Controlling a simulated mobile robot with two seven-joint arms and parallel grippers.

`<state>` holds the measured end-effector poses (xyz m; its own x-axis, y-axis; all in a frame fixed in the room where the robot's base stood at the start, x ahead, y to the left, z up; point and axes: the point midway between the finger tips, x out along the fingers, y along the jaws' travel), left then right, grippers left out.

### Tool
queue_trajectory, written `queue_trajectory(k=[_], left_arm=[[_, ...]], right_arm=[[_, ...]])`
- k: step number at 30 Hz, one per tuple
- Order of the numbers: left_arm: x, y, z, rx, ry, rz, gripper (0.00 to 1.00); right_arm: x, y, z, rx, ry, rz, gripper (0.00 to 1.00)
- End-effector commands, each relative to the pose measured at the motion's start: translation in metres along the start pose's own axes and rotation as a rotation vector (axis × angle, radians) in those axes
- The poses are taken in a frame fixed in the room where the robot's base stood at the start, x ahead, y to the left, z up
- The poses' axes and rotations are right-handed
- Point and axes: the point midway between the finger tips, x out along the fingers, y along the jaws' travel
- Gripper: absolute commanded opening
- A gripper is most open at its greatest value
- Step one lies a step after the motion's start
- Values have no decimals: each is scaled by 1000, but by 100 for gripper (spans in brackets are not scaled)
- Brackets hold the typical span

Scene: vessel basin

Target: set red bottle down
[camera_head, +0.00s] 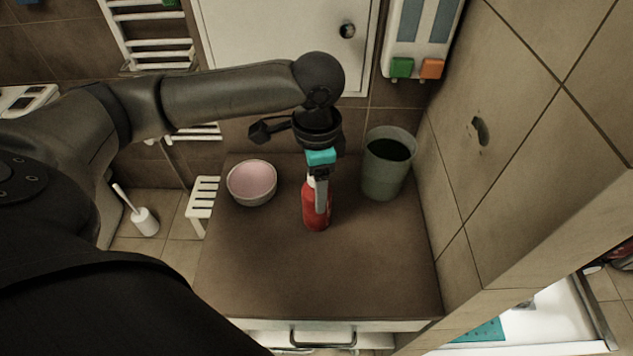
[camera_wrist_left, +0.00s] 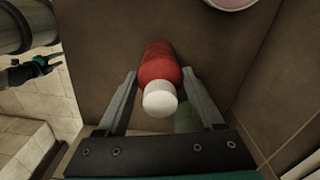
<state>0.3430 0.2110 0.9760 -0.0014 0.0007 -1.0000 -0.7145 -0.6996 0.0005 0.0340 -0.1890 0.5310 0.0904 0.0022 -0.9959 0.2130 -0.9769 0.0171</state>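The red bottle (camera_head: 316,208) stands upright on the brown counter top (camera_head: 310,270), between a pink bowl and a grey-green bin. In the left wrist view the bottle (camera_wrist_left: 160,64) shows its white cap (camera_wrist_left: 160,99) towards the camera. My left gripper (camera_head: 321,190) points down over the bottle from above. In its wrist view the left gripper (camera_wrist_left: 160,73) has its fingers apart, one on each side of the bottle, with gaps visible beside the cap. What seems to be my right gripper (camera_wrist_left: 38,68) shows at the left edge of that view, too small to read.
The pink bowl (camera_head: 252,183) is left of the bottle. The grey-green bin (camera_head: 386,165) is at the back right, close to the tiled wall (camera_head: 510,150). The front of the counter is clear. A drawer handle (camera_head: 322,341) shows below its front edge.

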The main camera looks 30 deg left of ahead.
Motion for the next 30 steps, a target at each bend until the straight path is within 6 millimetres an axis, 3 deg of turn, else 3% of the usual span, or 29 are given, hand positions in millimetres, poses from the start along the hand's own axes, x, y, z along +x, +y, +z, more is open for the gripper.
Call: queue_trajectory(k=[1,7,17,30], left_arm=[[0,0,0,0,0,1,75],[0,0,0,0,0,0,97],[-3,0,0,0,2,-2,98],[-90,-1,-1,0,4,-2,98]], right_arm=[[0,0,0,0,1,0,50],[0,0,-1,1,1,1,50],[2,0,-1,1,1,1,50],[-24,0,-3,1,2,0,50]])
